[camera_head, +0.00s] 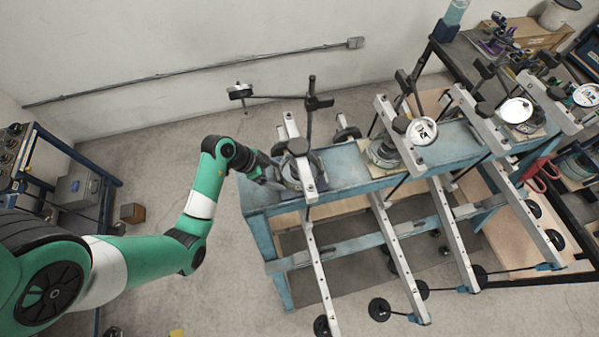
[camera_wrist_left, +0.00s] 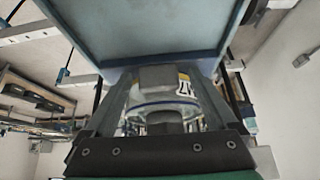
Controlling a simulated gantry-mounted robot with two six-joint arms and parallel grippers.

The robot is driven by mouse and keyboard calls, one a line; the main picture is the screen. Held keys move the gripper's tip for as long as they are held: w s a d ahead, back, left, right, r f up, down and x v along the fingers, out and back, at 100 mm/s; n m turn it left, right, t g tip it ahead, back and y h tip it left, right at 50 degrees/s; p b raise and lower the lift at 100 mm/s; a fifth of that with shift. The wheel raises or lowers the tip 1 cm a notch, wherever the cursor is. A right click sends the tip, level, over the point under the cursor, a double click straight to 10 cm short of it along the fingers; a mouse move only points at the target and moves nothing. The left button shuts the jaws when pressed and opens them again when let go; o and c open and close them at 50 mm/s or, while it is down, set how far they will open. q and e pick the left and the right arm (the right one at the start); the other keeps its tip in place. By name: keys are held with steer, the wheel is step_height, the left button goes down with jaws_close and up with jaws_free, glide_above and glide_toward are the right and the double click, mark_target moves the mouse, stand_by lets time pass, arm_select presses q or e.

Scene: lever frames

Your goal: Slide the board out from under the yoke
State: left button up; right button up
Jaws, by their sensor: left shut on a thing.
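My left gripper (camera_head: 268,170) has reached in from the left to the near end of the blue bench. It is at the first lever frame, low beside a round grey body (camera_head: 290,172) under that frame's pale bar and dark block (camera_head: 299,147), which I take for the yoke. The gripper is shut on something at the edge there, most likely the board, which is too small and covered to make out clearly. In the left wrist view, the two fingers (camera_wrist_left: 165,105) flank a grey block (camera_wrist_left: 158,78) and a clear round rim with a printed label. My right gripper is not in view.
The blue bench (camera_head: 345,165) carries more lever frames to the right, with a round disc (camera_head: 422,131) and another (camera_head: 515,110). Long pale levers (camera_head: 397,255) with black weights hang in front.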

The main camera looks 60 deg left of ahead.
mark_target(244, 189)
arm_select(q)
steer(key=shift+s+a+f, duration=0.15)
steer(key=shift+s+f, duration=0.6)
steer(key=shift+s, duration=0.3)
steer(key=c, duration=0.3)
steer(key=shift+s+a, duration=0.15)
steer(key=shift+s, duration=0.35)
steer(key=shift+s+a, duration=0.15)
steer(key=shift+s, duration=0.35)
steer(key=shift+c, duration=0.7)
steer(key=shift+s+a+r+p, duration=0.1)
steer(key=shift+s+a, duration=0.25)
steer(key=shift+s, duration=0.9)
steer(key=shift+s+a+p, duration=0.1)
steer(key=shift+s+a, duration=0.25)
steer(key=shift+s, duration=0.95)
steer(key=shift+s+a+r+p, duration=0.1)
steer(key=shift+s+a, duration=0.25)
steer(key=shift+s, duration=0.9)
steer(key=shift+c, duration=0.3)
steer(key=shift+s, duration=0.15)
jaws_close()
steer(key=shift+s, duration=0.15)
steer(key=shift+a+r, duration=0.1)
